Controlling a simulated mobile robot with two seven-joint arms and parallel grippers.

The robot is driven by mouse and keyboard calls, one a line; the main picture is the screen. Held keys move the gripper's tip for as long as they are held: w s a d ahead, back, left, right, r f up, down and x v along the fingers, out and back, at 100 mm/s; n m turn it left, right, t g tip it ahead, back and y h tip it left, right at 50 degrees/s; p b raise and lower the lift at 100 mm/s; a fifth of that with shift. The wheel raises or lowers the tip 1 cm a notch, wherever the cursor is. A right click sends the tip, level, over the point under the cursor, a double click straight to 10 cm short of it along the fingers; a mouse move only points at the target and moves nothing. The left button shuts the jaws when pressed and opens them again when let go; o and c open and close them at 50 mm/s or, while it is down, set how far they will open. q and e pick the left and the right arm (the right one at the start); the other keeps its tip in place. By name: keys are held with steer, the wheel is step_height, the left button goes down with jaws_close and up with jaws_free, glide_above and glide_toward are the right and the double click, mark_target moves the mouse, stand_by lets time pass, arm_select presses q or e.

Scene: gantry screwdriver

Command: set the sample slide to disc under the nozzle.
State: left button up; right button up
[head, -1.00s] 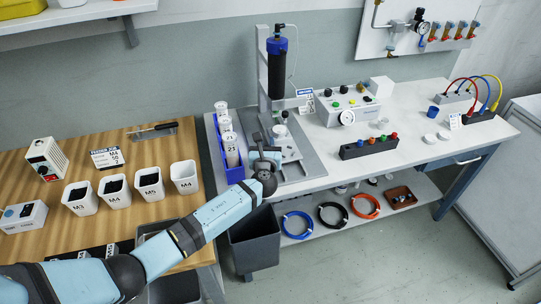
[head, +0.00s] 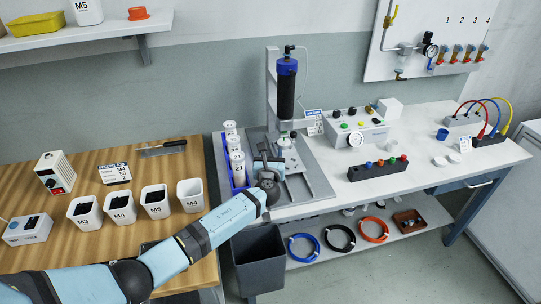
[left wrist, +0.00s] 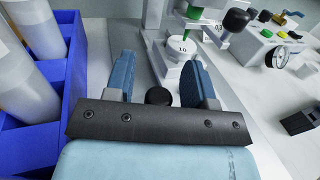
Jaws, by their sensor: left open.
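My left gripper (head: 268,164) is at the front of the dispensing stand. In the left wrist view its two blue fingers (left wrist: 158,66) are apart, with a black knob (left wrist: 158,96) showing between them; I cannot tell whether they touch it. The knob appears to be the sample slide's handle. Beyond the fingers is a round white disc (left wrist: 182,49) marked 10, just below the green nozzle (left wrist: 194,13). The disc also shows in the head view (head: 286,143), under the blue-and-black cylinder (head: 287,88). The gripper partly hides the slide. My right gripper is not in view.
A blue rack (left wrist: 32,148) of white bottles stands close to the left of my gripper. A control box with a gauge (head: 357,134) and a dark block with coloured knobs (head: 378,169) stand to the right. A grey bin (head: 259,258) is below the bench's front edge.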

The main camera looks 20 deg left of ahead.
arm_select(q)
steer(key=p+v, duration=0.1)
steer(key=v, duration=1.2)
steer(key=shift+s, duration=0.35)
